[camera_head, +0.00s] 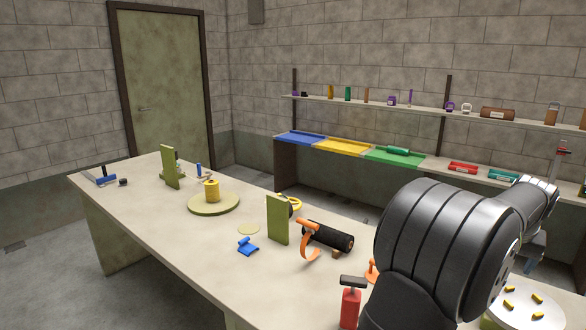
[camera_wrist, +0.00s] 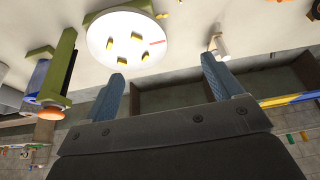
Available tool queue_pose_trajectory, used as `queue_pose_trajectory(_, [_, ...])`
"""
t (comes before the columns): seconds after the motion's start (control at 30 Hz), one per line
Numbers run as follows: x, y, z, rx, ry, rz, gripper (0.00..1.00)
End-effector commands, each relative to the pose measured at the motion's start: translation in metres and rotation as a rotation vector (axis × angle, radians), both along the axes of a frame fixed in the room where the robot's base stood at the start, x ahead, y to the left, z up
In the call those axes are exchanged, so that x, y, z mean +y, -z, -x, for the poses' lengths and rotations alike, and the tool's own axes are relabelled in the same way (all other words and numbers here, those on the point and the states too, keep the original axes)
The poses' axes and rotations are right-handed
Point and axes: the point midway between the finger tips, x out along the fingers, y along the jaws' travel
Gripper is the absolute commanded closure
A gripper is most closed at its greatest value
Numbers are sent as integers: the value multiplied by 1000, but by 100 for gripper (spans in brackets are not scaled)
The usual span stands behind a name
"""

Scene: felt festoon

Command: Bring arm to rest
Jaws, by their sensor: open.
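My gripper (camera_wrist: 162,68) shows in the wrist view as two blue fingers spread wide apart, with nothing between them. Beyond the fingertips is a white round plate (camera_wrist: 105,30) carrying several small yellow pieces. I see no contact between the fingers and the plate. In the head view, my dark arm fills the lower right and reaches up and to the right, and the same white plate (camera_head: 519,319) shows just right of it. The arm hides part of the bench and most of the gripper in that view.
The long bench (camera_head: 150,215) holds a yellow spool (camera_head: 211,191) on a round base, green upright panels (camera_head: 278,220), a black roll (camera_head: 328,236), an orange clamp (camera_head: 307,245) and a red bottle (camera_head: 350,307). Shelves with coloured trays (camera_head: 345,147) stand behind. The bench's left front is fairly clear.

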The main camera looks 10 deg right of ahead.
Motion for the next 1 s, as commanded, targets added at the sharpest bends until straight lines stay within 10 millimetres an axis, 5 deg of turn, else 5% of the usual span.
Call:
queue_pose_trajectory(0.23, [-27,4,9,0,36,0,16])
queue_pose_trajectory(0.63, [-31,5,10,0,41,0,16])
queue_pose_trajectory(0.83, [-22,3,7,-1,29,1,16])
queue_pose_trajectory(1.0, [5,-1,-2,0,-7,0,16])
